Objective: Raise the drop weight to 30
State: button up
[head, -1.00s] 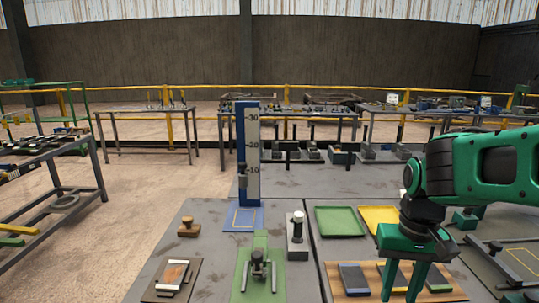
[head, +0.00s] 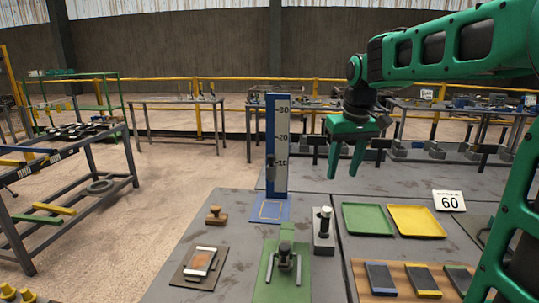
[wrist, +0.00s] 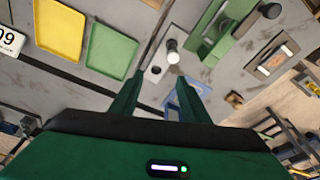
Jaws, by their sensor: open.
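The drop tower (head: 282,148) is an upright blue post with a white scale marked 10, 20 and 30, on a blue base plate (head: 270,210). A small dark block, seemingly the drop weight (head: 271,161), sits at the left side of the scale near the 10 mark. My gripper (head: 344,172) is open and empty, pointing down, in the air to the right of the post and apart from it. In the wrist view my fingers (wrist: 160,85) are spread; part of the blue tower (wrist: 181,100) shows by the right finger, and the weight cannot be made out.

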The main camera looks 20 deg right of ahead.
aim_at(273, 156)
jog(key=w+a+r+n+t+y, duration=0.1)
jog(key=w+a+r+n, duration=0.15)
jog(key=w+a, duration=0.5)
jog(key=w+a+r+n+t+y, duration=0.15)
jog(key=w+a+r, duration=0.25)
jog(key=w, duration=0.7)
jog(key=shift+n+g+h, duration=0.35)
jog(key=shift+n+g, duration=0.05)
jog(key=shift+g, duration=0.05)
jog(key=x, duration=1)
jog(key=shift+w, duration=0.45)
